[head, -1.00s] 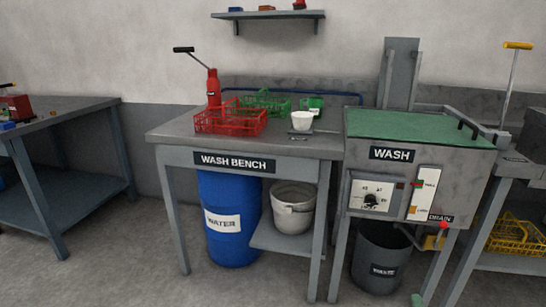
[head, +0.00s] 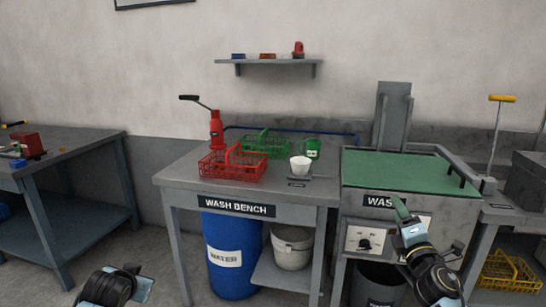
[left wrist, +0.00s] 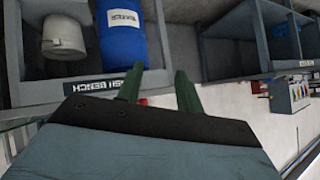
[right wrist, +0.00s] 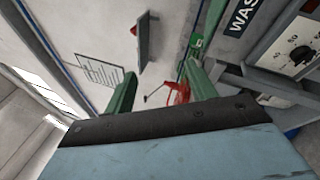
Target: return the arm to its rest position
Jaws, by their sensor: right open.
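My right gripper (head: 401,210) rises in front of the wash machine's front panel in the head view, with nothing seen in it. In the right wrist view its green fingers (right wrist: 160,75) stand apart. In the left wrist view my left gripper's green fingers (left wrist: 158,82) are apart and empty. In the head view only a dark joint of my left arm shows at the bottom left; its fingers are out of sight there.
A blue barrel (head: 228,245) stands below. Floor at left is clear.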

